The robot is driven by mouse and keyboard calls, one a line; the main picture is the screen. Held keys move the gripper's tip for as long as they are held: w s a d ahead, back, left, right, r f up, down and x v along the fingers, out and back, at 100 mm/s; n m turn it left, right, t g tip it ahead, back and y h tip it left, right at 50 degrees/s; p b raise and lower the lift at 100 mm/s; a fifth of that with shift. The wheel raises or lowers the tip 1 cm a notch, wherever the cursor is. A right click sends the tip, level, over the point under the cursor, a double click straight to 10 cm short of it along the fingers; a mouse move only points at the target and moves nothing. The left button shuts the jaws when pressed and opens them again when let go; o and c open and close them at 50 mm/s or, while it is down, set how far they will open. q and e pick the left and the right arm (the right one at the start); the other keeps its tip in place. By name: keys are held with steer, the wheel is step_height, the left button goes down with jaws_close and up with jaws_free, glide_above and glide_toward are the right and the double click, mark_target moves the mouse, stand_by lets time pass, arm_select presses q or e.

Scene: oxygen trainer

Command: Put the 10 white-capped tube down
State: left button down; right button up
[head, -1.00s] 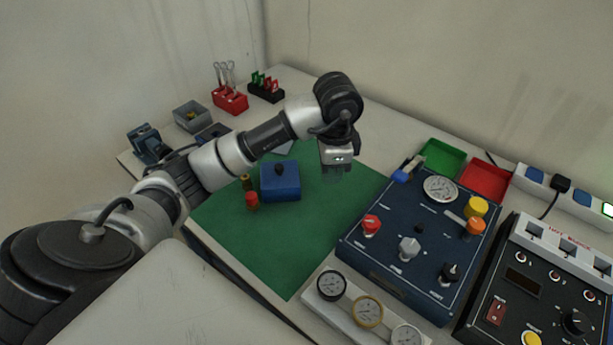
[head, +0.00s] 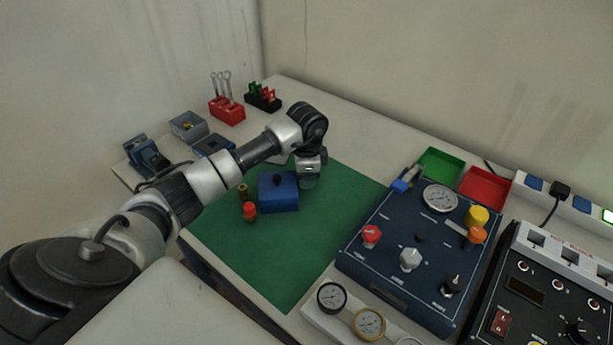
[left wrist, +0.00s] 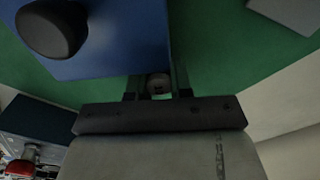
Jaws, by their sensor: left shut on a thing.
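My left gripper (head: 308,184) hangs low over the green mat (head: 290,250), just right of the blue box with a black knob (head: 278,195). In the left wrist view, the left gripper (left wrist: 157,84) is shut on a small tube, whose round pale grey end (left wrist: 158,83) shows between the two fingers. The rest of the tube is hidden, and in the head view I cannot make it out. I cannot tell whether it touches the mat. The blue box (left wrist: 125,40) is close beside the fingers in the wrist view. My right gripper is not in view.
A red-topped fitting (head: 249,211) and a brass one (head: 242,191) stand left of the box. The blue gauge panel (head: 400,285) is to the right, with green (head: 440,165) and red (head: 485,187) trays behind it. The mat's front part is clear.

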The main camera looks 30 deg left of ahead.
arm_select(q)
steer(key=shift+f, duration=0.35)
steer(key=shift+f, duration=0.2)
steer(key=c, duration=1)
jaws_free()
steer(key=shift+r, duration=0.15)
